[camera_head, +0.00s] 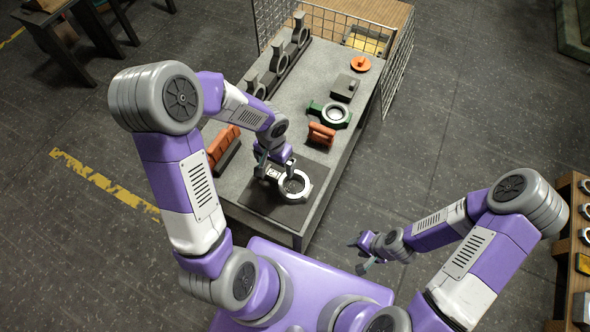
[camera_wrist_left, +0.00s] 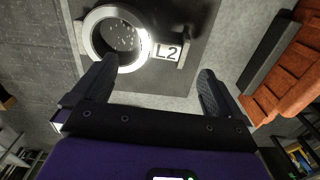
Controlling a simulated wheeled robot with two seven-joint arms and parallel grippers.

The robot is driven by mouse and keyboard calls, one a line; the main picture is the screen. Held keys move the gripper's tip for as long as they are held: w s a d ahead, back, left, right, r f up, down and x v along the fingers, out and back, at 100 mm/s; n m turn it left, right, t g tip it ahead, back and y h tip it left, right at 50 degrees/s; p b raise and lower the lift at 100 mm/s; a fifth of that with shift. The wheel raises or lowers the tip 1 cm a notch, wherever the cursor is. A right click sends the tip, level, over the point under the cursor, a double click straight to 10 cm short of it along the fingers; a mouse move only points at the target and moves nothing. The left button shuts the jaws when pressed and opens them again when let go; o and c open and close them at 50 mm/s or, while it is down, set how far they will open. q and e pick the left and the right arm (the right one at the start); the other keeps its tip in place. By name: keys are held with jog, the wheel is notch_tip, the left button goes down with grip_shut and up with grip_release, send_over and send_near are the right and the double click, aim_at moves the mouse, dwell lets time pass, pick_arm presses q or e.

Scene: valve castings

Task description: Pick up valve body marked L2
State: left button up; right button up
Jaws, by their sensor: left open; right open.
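The valve body marked L2 (camera_head: 295,185) is a silvery ring with a white label tab, lying on a dark mat (camera_head: 262,200) at the near end of the grey table. My right gripper (camera_head: 362,254) is open and empty, away from the table over the floor at the right.
A green-based ring part (camera_head: 334,114), an orange block (camera_head: 321,134), a grey block (camera_head: 345,87) and an orange knob (camera_head: 361,63) stand farther along the table. Grey castings (camera_head: 280,58) line a rack at the far left edge. Orange-red blocks (camera_head: 223,146) lie left of the mat.

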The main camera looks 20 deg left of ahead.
aim_at(275, 174)
pick_arm(q)
jog(key=f, duration=0.2)
jog(key=f+b, duration=0.1)
jog(key=f, duration=0.1)
jog(key=f+b, duration=0.1)
jog(key=f, duration=0.2)
jog(key=shift+a, duration=0.3)
jog(key=shift+c, duration=0.3)
jog(key=shift+w+r, duration=0.1)
grip_shut()
